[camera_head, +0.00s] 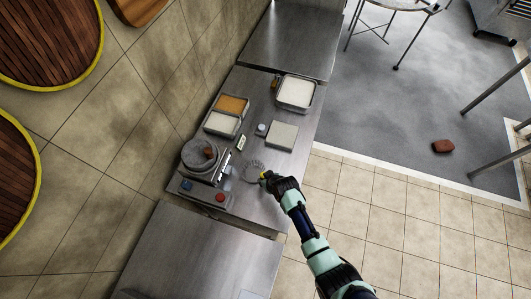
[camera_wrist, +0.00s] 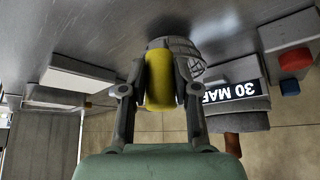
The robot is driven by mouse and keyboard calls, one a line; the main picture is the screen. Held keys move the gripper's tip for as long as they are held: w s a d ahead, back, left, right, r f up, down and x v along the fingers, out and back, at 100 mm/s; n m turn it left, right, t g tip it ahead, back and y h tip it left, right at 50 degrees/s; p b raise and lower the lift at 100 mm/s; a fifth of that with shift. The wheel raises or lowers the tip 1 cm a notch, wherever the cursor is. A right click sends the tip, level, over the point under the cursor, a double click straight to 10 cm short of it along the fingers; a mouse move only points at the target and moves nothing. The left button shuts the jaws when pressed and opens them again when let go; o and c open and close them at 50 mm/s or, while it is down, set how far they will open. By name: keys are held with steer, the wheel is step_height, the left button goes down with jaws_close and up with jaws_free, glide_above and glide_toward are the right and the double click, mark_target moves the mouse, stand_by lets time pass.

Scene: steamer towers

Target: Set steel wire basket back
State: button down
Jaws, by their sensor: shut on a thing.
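The steel wire basket (camera_head: 252,171) is a small round mesh bowl with a yellow handle, over the right part of the steel counter (camera_head: 255,95), beside the control unit. In the wrist view, the basket's mesh (camera_wrist: 190,57) shows just beyond the fingers, partly hidden by the handle. My gripper (camera_head: 268,177) is shut on the yellow handle (camera_wrist: 159,92), with one finger on each side of it. I cannot tell whether the basket touches the counter.
A grey round vessel (camera_head: 198,156) stands on the left, near a unit with a blue button (camera_head: 186,185) and a red button (camera_head: 220,197). Food trays (camera_head: 297,92) and a pale flat block (camera_head: 282,136) stand farther back.

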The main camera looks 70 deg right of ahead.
steer(key=shift+f, duration=0.3)
steer(key=shift+f+b, duration=0.5)
steer(key=shift+f, duration=0.05)
stand_by(0.3)
steer(key=c, duration=0.8)
jaws_free()
steer(key=shift+o, duration=0.2)
steer(key=v, duration=1.2)
